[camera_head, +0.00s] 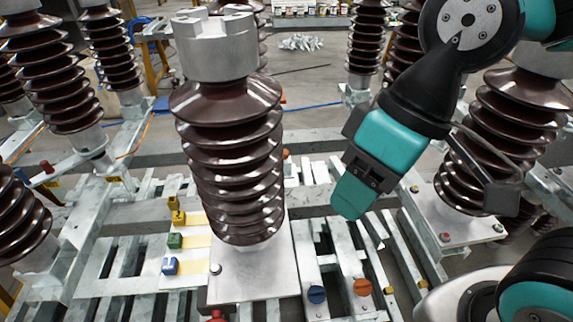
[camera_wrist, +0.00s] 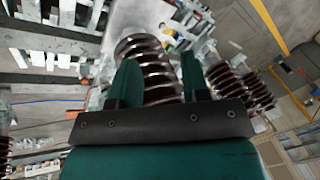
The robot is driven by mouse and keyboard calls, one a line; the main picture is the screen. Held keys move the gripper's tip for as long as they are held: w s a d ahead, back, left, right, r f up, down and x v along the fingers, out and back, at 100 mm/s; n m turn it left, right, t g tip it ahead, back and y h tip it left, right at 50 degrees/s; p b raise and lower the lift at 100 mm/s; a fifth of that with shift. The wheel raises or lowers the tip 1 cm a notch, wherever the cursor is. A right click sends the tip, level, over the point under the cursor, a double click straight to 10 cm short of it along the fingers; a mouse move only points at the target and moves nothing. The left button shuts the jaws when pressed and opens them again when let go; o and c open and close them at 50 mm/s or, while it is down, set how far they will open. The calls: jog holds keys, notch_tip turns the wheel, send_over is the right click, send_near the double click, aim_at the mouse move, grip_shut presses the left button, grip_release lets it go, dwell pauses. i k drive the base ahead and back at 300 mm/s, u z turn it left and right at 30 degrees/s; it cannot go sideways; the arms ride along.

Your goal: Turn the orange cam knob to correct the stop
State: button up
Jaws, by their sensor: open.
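The orange cam knob (camera_head: 362,287) sits on a grey metal rail at the lower right of centre in the head view. I cannot make out the orange knob in the wrist view. The stop cannot be told for sure in either view.
A large brown ribbed insulator (camera_head: 232,150) stands on a plate left of my gripper, also showing beyond the fingers in the wrist view (camera_wrist: 150,62). Another insulator (camera_head: 515,130) stands at right.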

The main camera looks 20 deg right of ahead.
aim_at(286, 153)
jog(key=k, duration=1.2)
jog(key=z, duration=0.75)
jog(key=i, duration=1.45)
jog(key=u, duration=0.55)
